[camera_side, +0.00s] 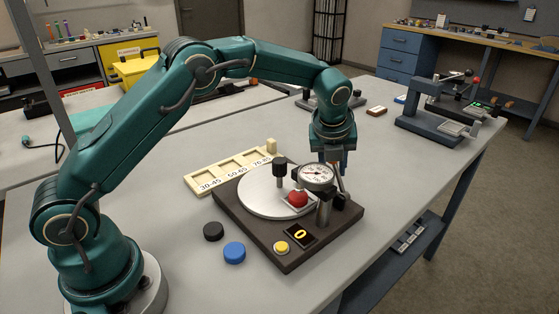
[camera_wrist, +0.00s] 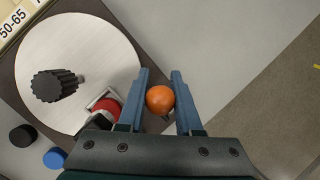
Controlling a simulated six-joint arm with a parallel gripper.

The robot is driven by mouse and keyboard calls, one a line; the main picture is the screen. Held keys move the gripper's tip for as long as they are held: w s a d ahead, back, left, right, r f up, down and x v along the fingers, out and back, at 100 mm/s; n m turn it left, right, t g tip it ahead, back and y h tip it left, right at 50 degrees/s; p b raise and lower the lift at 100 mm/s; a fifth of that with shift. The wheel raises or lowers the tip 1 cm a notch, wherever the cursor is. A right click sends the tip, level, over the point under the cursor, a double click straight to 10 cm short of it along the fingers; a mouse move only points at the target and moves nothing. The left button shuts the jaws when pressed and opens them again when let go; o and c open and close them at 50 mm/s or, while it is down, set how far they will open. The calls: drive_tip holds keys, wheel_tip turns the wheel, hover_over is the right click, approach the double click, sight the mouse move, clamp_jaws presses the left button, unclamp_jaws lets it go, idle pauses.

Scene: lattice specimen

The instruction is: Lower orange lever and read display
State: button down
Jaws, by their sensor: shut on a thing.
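The orange lever's ball knob (camera_wrist: 160,99) sits between the two blue fingers of my gripper (camera_wrist: 160,84) in the wrist view, and the gripper is shut on it. In the side view my gripper (camera_side: 335,170) is behind the dial gauge (camera_side: 317,176), and the orange knob is hidden. The tester has a dark base (camera_side: 262,242) and a round silver plate (camera_side: 255,195). The display (camera_side: 299,234) on its front corner shows a yellow "0". A red piece (camera_side: 298,199) rests in a holder on the plate, below the gauge.
A black knob (camera_side: 280,168) stands up from the plate. A yellow button (camera_side: 281,247) is beside the display. A black disc (camera_side: 213,231) and a blue disc (camera_side: 234,252) lie on the table at left. A labelled cream tray (camera_side: 205,181) is behind.

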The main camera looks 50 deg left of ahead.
drive_tip(key=shift+d+r+y, duration=0.1)
drive_tip(key=shift+r+y, duration=0.05)
drive_tip(key=shift+y, duration=0.15)
drive_tip(key=shift+d+r+y, duration=0.3)
drive_tip(key=shift+d+y, duration=0.15)
drive_tip(key=shift+y, duration=0.35)
drive_tip(key=shift+d+r+m+t+y, duration=0.15)
drive_tip(key=shift+d+r+m+y, duration=0.2)
drive_tip(key=shift+y, duration=0.5)
drive_tip(key=shift+d+r+m+t+y, duration=0.15)
drive_tip(key=shift+d+y, duration=0.25)
drive_tip(key=shift+y, duration=0.45)
drive_tip(key=shift+d, duration=0.1)
drive_tip(key=c, duration=0.6)
unclamp_jaws()
